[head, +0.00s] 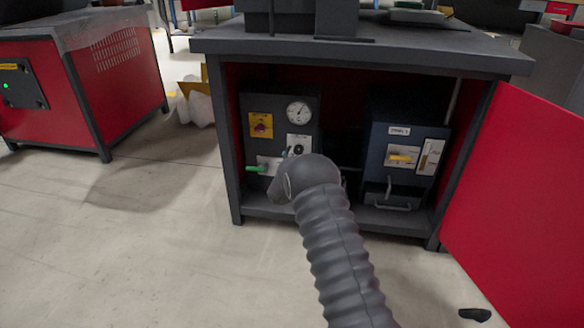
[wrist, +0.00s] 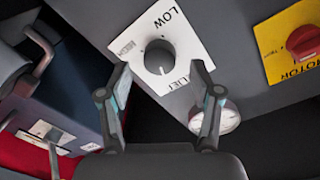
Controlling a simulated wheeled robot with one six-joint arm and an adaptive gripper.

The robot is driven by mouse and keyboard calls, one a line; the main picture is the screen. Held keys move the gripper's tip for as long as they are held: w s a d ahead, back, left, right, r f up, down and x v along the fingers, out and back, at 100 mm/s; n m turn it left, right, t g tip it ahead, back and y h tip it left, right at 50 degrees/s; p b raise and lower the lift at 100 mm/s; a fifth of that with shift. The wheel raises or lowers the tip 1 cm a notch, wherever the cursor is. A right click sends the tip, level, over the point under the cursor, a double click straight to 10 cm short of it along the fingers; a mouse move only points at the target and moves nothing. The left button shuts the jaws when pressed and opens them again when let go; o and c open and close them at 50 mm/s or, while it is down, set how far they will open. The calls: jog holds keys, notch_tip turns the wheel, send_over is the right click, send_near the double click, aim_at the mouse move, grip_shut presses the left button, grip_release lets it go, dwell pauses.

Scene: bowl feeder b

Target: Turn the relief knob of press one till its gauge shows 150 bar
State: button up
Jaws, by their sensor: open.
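The relief knob (wrist: 160,57) is a dark round knob on a white plate lettered LOW in the wrist view. In the head view it shows small, on a white plate (head: 299,146) on the dark box in the red cabinet. My gripper (wrist: 161,68) is open, its two fingers on either side of the knob in the picture; I cannot tell whether they touch it. The white round gauge (head: 299,112) is above the knob in the head view; its numbers are too small to read. In the wrist view the gauge (wrist: 228,117) is partly behind a finger.
A yellow plate with a red motor switch (wrist: 306,42) is beside the knob. A green-handled lever (head: 256,169) sticks out below left. The red door (head: 520,200) is open on the right.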

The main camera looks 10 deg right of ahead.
jog(key=v, duration=0.9)
jog(key=shift+s, duration=0.4)
jog(key=shift+a, duration=0.1)
jog(key=s+a+f+n+g+y, duration=0.2)
jog(key=f, duration=0.4)
jog(key=s+a+f+n+g+y, duration=0.2)
jog(key=f+g+y, duration=0.1)
jog(key=f, duration=0.2)
jog(key=s+a+r+n+g+y, duration=0.2)
jog(key=s+a+n+g, duration=0.15)
jog(key=s, duration=0.55)
jog(key=s+d+r+n+p, duration=0.1)
jog(key=s+d+r+p, duration=0.2)
jog(key=s+r, duration=1)
jog(key=s+d+r+n+g+p, duration=0.1)
jog(key=s+d+r+p, duration=0.3)
jog(key=s+r, duration=1)
jog(key=s+d+r+n+g+p, duration=0.1)
jog(key=s+d+r, duration=0.4)
jog(key=s+r, duration=0.8)
jog(key=r+n+p, duration=0.1)
jog(key=p, duration=0.1)
jog(key=shift+s+d+h+p, duration=0.15)
jog(key=shift+s+h+p, duration=0.15)
jog(key=shift+s+p, duration=0.1)
